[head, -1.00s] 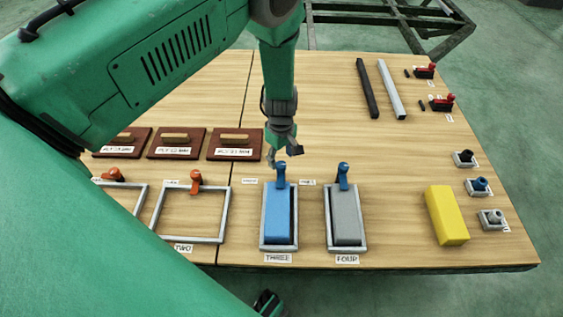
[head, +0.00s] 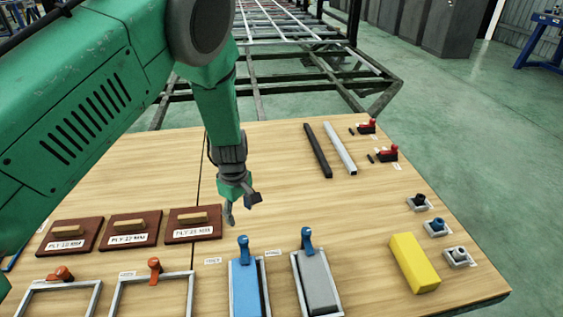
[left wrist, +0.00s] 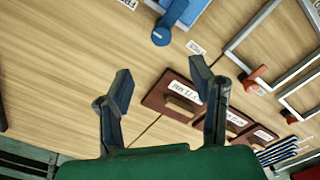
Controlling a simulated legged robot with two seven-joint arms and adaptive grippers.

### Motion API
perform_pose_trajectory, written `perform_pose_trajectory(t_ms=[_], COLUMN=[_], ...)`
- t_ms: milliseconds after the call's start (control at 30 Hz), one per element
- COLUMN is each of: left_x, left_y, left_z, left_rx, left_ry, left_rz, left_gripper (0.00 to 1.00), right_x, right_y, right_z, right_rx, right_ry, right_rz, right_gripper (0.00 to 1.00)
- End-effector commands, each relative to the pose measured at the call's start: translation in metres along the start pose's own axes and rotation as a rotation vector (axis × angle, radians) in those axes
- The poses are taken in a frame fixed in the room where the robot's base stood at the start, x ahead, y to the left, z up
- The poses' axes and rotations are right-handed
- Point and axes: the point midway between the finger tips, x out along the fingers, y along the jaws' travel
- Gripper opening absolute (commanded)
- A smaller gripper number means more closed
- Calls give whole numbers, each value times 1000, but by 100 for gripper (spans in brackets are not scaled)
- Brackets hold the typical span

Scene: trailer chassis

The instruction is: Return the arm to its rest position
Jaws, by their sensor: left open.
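My left arm reaches in from the left in the head view, green with a dark wrist. Its gripper (head: 242,205) hangs above the wooden table (head: 270,170), behind the blue block (head: 245,287) and to the right of the brown boards. In the left wrist view the two dark fingers of the left gripper (left wrist: 165,95) are spread apart with nothing between them. Table surface and part of a brown board (left wrist: 165,98) show beyond them. My right gripper is in neither view.
Brown boards with handles (head: 135,228) stand at left, frames with orange clamps (head: 155,268) in front of them. A grey block (head: 315,280), a yellow block (head: 413,263) and two bars (head: 318,150) lie rightward. A metal chassis frame (head: 290,85) stands behind the table. The table's middle is clear.

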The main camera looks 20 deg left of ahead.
Motion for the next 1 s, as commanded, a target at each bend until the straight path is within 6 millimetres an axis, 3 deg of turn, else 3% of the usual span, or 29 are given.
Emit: perform_pose_trajectory(t_ms=[133,233,367,467,600,700,800,1000], left_x=[3,18,49,64,64,56,48,45], left_y=[-5,-31,-103,-166,-235,-267,-284,-290], left_z=[0,-1,4,19,53,76,92,100], left_rx=[14,99,380,678,1057,1245,1355,1409], left_ry=[6,36,99,118,94,67,48,43], left_rz=[-5,-29,-83,-107,-79,-33,7,32], left_gripper=[50,50,50,50,50,50,50,50], right_x=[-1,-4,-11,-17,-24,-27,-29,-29], right_y=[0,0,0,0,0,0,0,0], right_z=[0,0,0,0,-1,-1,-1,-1], right_rx=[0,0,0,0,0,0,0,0], right_ry=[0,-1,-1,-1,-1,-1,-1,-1], right_rz=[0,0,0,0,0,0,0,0], right_gripper=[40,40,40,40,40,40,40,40])
